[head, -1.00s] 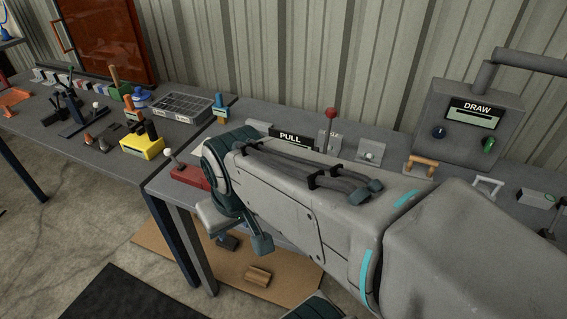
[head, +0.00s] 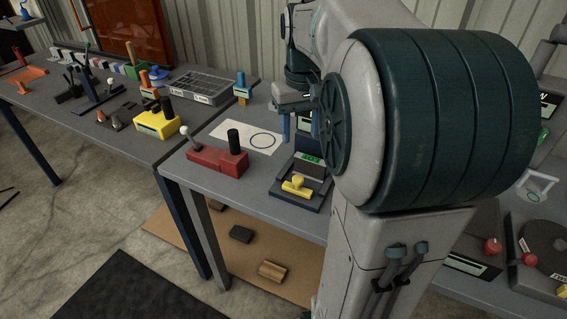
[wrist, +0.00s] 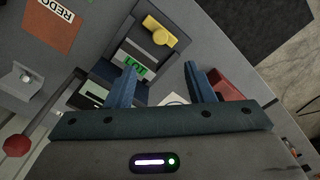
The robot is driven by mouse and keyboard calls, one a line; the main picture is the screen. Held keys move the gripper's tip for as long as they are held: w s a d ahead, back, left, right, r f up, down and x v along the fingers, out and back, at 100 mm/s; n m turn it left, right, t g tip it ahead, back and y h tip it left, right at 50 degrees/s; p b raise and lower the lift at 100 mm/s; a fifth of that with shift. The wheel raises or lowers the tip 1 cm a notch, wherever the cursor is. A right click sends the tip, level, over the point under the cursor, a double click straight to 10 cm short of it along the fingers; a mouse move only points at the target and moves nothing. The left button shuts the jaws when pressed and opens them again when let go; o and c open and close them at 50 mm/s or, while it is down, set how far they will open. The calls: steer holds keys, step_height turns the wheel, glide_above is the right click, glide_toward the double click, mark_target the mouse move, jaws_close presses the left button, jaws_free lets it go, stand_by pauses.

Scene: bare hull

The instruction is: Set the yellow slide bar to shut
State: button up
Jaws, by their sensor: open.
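The yellow slide bar (head: 298,187) has a raised grip and sits at the near end of a dark, low fixture (head: 318,200) on the right-hand table. It shows at the top of the wrist view (wrist: 158,31). A grey plate (head: 308,170) and a small green label (head: 311,157) lie behind it; I cannot read the label surely. My gripper (head: 301,128) is open and empty, above and behind the fixture, apart from the bar. In the wrist view its blue fingers (wrist: 163,82) are spread, with the green label partly beside the left finger.
A red block with a lever and black knob (head: 217,160) stands left of the fixture. Behind it lies a white sheet with a circle (head: 236,136). A yellow block with black knobs (head: 157,124) is further left. My arm hides much of the right side.

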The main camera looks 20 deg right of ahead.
mark_target(298, 178)
step_height(298, 178, down, 14)
steer(key=shift+r+b, duration=0.2)
steer(key=shift+b, duration=0.1)
